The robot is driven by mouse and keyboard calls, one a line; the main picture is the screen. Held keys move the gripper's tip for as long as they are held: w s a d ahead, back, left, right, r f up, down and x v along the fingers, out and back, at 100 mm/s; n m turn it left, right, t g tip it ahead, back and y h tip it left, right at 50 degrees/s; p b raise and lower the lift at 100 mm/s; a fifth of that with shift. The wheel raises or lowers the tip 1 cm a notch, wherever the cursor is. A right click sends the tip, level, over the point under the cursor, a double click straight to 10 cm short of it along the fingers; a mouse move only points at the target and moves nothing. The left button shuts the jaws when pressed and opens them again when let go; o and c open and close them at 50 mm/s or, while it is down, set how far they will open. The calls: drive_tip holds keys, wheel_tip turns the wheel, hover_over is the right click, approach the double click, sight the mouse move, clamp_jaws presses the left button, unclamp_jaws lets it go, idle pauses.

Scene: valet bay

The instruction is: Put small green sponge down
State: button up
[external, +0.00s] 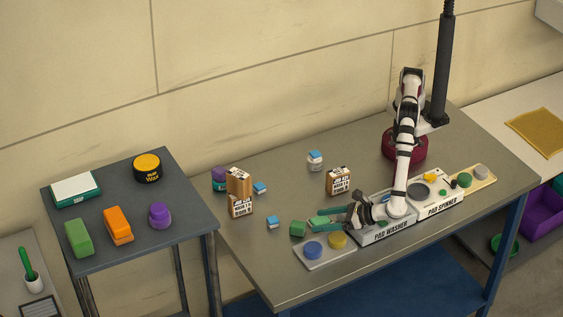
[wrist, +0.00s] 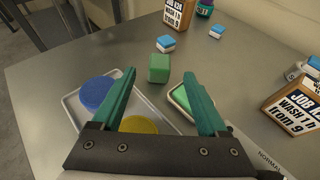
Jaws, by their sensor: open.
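The small green sponge (external: 298,228) is a green block on the grey table, left of the pad washer (external: 388,231). It also shows in the wrist view (wrist: 159,68), upright on the bare tabletop just beyond my fingertips. My gripper (external: 314,220) is open, with its teal fingers spread wide and pointing towards the sponge. In the wrist view, my gripper (wrist: 160,77) has nothing visible clamped between its fingers. The sponge appears clear of both fingers, though its exact distance from the tips is hard to judge.
A pale tray (external: 325,258) with blue and yellow round pads lies close in front. A blue-and-white block (external: 272,222) and job boxes (external: 240,206) stand farther left. A green pad (wrist: 182,97) sits in a recess beside my right finger. The table's left front is bare.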

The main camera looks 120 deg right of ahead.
drive_tip(key=shift+s+a+r, duration=0.25)
drive_tip(key=shift+s+a, duration=0.2)
drive_tip(key=d+r+m+g, duration=0.1)
drive_tip(key=d+r, duration=0.1)
drive_tip(key=d+r+m+g, duration=0.1)
drive_tip(key=d+r+m, duration=0.1)
drive_tip(key=d, duration=0.1)
drive_tip(key=shift+s+r+m, duration=0.15)
drive_tip(key=shift+s+m, duration=0.05)
drive_tip(key=shift+m, duration=0.1)
drive_tip(key=s+d+r+m+g+y, duration=0.1)
drive_tip(key=s+d+r+m+g, duration=0.3)
drive_tip(key=s+d+r+m, duration=0.3)
drive_tip(key=s+d+r+m+g+y, duration=0.2)
drive_tip(key=s+d+r+m+g, duration=0.15)
drive_tip(key=s+d+m, duration=0.35)
drive_tip(key=s+d+r+m+y, duration=0.1)
drive_tip(key=s+r+m+y, duration=0.1)
drive_tip(key=s+m+y, duration=0.6)
drive_tip(key=s+m, duration=0.7)
drive_tip(key=s, duration=0.5)
drive_tip(key=shift+s+r, duration=0.2)
